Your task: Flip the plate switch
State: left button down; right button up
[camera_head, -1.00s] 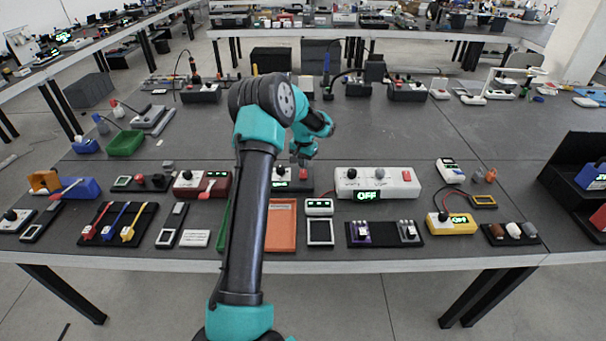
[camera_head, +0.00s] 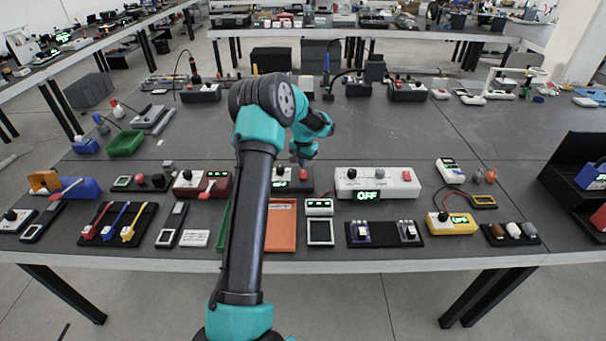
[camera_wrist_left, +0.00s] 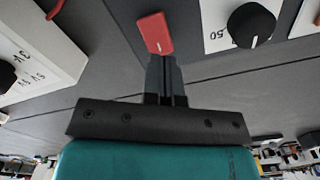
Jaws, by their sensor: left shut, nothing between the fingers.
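A dark box (camera_head: 294,187) on the near table carries a red plate switch (camera_head: 304,173), a dark knob and a green-lit display (camera_head: 279,184). My arm covers part of the display, so its full text is hidden. My left gripper (camera_head: 303,165) is shut and empty, pointing down just above the red plate. In the left wrist view, the shut fingertips (camera_wrist_left: 165,57) are right at the edge of the red plate (camera_wrist_left: 155,33); I cannot tell whether they touch. A dark knob (camera_wrist_left: 251,25) on a white panel is beside it. My right gripper is not in view.
A white box (camera_head: 377,182) with a display reading OFF stands to the right. A red box (camera_head: 203,184) with a red lever is to the left. Trays, meters and small parts crowd the front edge. The table behind is mostly clear.

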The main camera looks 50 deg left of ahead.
aim_at(303, 171)
pick_arm(q)
jog(key=shift+f, duration=1.35)
dwell(1.6)
jog(key=shift+r, duration=3.55)
